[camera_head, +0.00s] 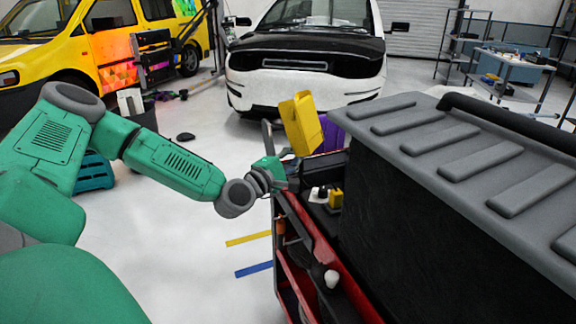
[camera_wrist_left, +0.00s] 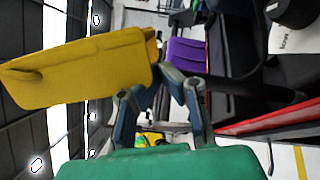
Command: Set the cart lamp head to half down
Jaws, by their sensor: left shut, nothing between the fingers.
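The yellow lamp head (camera_head: 301,122) stands tilted at the far end of the red and black cart (camera_head: 290,270). It also fills the upper left of the left wrist view (camera_wrist_left: 80,70). My left gripper (camera_head: 277,168) is just below the lamp head in the head view. In the left wrist view its fingers (camera_wrist_left: 163,76) are shut and empty, with their tips close by the lamp head's right edge. I cannot tell whether they touch it. The joint under the lamp head is partly hidden. My right gripper is not in view.
A purple object (camera_head: 331,133) stands behind the lamp head. Small bottles and a yellow item (camera_head: 335,198) sit on the cart. A large grey ribbed lid (camera_head: 455,140) blocks the right side. A white car (camera_head: 305,60) stands behind.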

